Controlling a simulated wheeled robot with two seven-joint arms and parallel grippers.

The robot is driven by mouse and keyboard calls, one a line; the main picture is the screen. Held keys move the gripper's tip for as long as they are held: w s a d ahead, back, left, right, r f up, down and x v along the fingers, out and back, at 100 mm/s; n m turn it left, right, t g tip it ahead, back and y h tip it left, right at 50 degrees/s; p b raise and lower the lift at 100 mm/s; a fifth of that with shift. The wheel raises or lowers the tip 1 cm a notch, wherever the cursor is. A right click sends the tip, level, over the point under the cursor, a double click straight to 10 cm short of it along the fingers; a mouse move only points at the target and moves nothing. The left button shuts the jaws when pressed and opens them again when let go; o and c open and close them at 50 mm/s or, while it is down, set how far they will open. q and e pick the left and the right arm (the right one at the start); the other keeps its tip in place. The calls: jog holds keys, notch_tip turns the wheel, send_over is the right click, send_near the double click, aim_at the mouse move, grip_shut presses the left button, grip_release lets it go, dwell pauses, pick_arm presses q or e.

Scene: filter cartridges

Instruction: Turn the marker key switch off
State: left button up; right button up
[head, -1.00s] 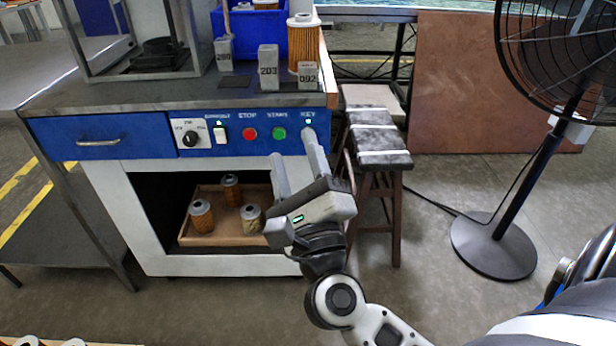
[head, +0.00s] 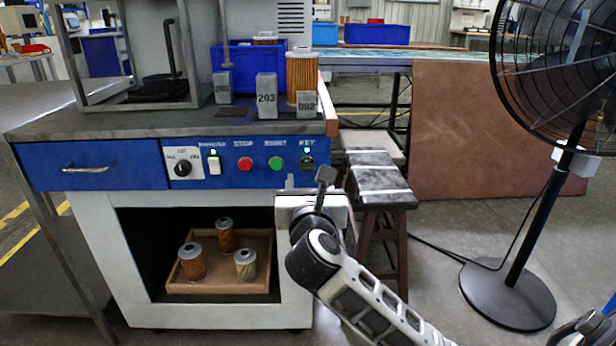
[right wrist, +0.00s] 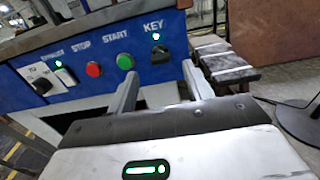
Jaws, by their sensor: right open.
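The key switch (head: 308,162) is a small dark part under the KEY label at the right end of the blue control panel (head: 130,175). A small green lamp above it is lit. In the right wrist view the dark key switch (right wrist: 160,54) shows between and beyond my two fingers. My right gripper (head: 307,179) is open, with its fingers pointing at the panel just below the key. The right wrist view shows the gripper (right wrist: 160,72) empty, one finger on each side of the key; I cannot tell whether they touch the panel.
A red STOP button (head: 245,163), a green START button (head: 277,163), a white rocker switch (head: 214,164) and a rotary knob (head: 183,167) sit left of the key. Grey numbered blocks (head: 266,97) stand above. A stool (head: 378,180) stands close on the right.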

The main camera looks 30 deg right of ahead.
aim_at(308, 169)
jog(key=x, duration=0.4)
jog(key=shift+b, duration=0.4)
pick_arm(q)
jog(key=shift+w+d+r, duration=0.1)
jog(key=shift+d+r, duration=0.05)
jog(key=shift+r, duration=0.1)
pick_arm(e)
jog(key=shift+w+d, duration=0.2)
jog(key=shift+w, duration=0.15)
jog(key=c, duration=1)
pick_arm(q)
jog(key=shift+r, duration=0.15)
